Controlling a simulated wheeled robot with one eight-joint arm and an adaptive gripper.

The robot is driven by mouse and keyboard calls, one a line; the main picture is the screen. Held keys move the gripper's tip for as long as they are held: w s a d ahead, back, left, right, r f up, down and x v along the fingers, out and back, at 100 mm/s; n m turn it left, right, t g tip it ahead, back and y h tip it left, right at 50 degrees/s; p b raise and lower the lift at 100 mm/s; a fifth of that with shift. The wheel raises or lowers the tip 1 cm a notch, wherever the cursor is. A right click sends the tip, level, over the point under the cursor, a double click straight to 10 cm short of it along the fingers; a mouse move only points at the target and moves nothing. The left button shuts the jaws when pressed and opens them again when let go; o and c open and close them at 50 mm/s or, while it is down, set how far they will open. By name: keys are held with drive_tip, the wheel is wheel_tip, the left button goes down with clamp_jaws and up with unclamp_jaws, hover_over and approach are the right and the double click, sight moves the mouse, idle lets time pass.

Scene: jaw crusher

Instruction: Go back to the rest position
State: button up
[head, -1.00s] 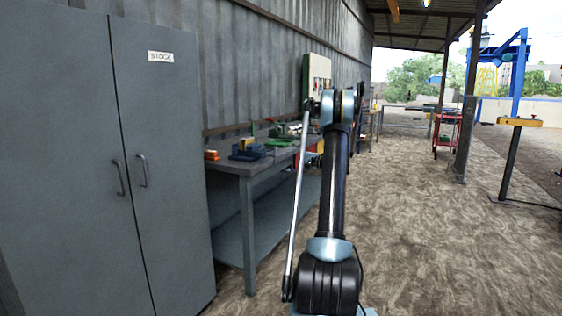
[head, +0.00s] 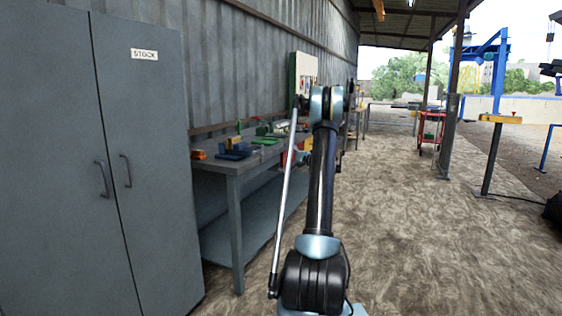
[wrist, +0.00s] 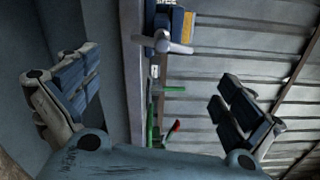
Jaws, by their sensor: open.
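My gripper (wrist: 163,100) is open in the wrist view, with its two blue-padded fingers spread wide and nothing between them. Behind the fingers, the wrist view shows workbench items and the corrugated wall, turned sideways. In the head view my own arm stands upright in the middle, and the gripper itself cannot be made out there.
A grey stock cabinet (head: 60,170) with closed doors stands at the left. Beside it is a workbench (head: 236,232) bearing tools, along the corrugated wall (head: 230,60). A red trolley (head: 430,130) and a yellow-topped post (head: 492,150) stand at the right. The floor right of my arm is clear.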

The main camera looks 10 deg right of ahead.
drive_tip(key=s+a+r+n+g+h, duration=0.25)
drive_tip(key=s+a+r, duration=0.25)
drive_tip(key=s+a, duration=0.6)
drive_tip(key=s+a+f+n+g+h, duration=0.1)
drive_tip(key=s+a+g+h, duration=0.15)
drive_tip(key=s, duration=0.75)
drive_tip(key=s+a+n+g+h, duration=0.1)
drive_tip(key=s+a+n, duration=0.15)
drive_tip(key=s, duration=0.75)
drive_tip(key=s+d+f+n+h, duration=0.1)
drive_tip(key=s+f, duration=0.4)
drive_tip(key=s, duration=0.6)
drive_tip(key=s+d+f+n+g+h, duration=0.1)
drive_tip(key=s+d+f+h, duration=0.2)
drive_tip(key=s, duration=0.9)
drive_tip(key=s+d+f+n+g+h, duration=0.1)
drive_tip(key=s+f+h, duration=0.3)
drive_tip(key=s+f, duration=0.4)
drive_tip(key=s+d, duration=0.1)
drive_tip(key=s, duration=0.2)
drive_tip(key=shift+s+d+f+n+h, duration=0.2)
drive_tip(key=shift+s+d+n+h, duration=0.05)
drive_tip(key=shift+s+n+h, duration=0.1)
